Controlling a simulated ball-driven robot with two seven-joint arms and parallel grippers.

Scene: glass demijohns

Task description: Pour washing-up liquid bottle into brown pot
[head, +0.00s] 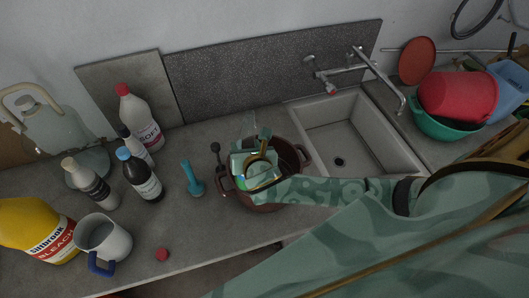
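The brown pot (291,161) stands on the counter left of the sink, with a handle at each side. My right gripper (256,160) is over the pot's mouth and covers much of its inside. Pale teal and green surfaces crowd around the gripper, with a faint clear shape above them; I cannot tell whether it holds anything. Several bottles stand on the left: a white one with a red cap (139,118), a dark one with a blue cap (140,175) and a grey one with a cream cap (92,184). I cannot tell which is the washing-up liquid bottle. My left gripper is not in view.
A blue upright tool (192,180) stands just left of the pot. A yellow bleach bottle (38,228), a grey-white mug (104,242), a red cap (162,255) and a glass demijohn (62,130) are further left. The sink (392,150) and stacked bowls (458,95) are right.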

